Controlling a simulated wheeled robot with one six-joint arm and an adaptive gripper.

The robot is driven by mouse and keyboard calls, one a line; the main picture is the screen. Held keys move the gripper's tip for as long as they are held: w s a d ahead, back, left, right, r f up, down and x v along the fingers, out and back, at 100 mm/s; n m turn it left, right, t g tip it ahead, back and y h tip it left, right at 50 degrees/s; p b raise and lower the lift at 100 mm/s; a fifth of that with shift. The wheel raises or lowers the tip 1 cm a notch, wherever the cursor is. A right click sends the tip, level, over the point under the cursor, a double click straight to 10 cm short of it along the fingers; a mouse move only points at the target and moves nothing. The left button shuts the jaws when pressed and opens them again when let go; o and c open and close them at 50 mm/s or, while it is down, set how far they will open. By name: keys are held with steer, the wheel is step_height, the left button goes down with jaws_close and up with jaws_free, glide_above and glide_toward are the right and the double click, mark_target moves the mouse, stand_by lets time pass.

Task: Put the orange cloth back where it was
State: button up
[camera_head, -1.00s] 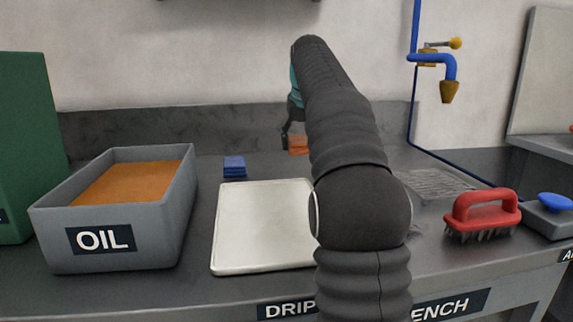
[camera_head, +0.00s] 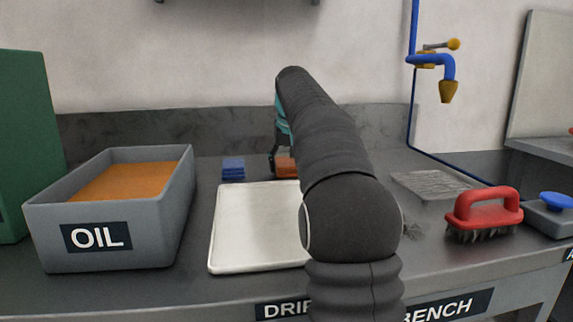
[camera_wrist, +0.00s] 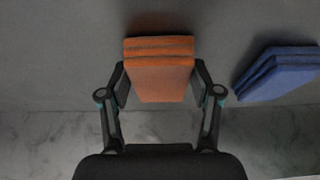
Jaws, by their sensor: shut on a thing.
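The orange cloth (camera_wrist: 160,78) is a folded stack held between the two fingers of my gripper (camera_wrist: 160,85) in the wrist view. My gripper is shut on its sides. In the head view the orange cloth (camera_head: 286,166) shows only partly, behind my arm, near the back of the bench and right of the blue cloth (camera_head: 233,169). The folded blue cloth (camera_wrist: 280,73) also shows at the right in the wrist view, apart from my gripper. I cannot tell for sure whether the orange cloth touches the bench.
A white tray (camera_head: 256,243) lies in front of the cloths. A grey OIL bin (camera_head: 152,230) with orange content stands at left. A red-handled brush (camera_head: 484,210), a grate (camera_head: 430,184) and a blue tap (camera_head: 436,62) are at right. The back wall is close behind the cloths.

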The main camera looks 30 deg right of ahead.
steer(key=o, duration=1.1)
steer(key=shift+f, duration=0.1)
steer(key=p+v, duration=0.3)
steer(key=v, duration=0.9)
steer(key=shift+a, duration=0.1)
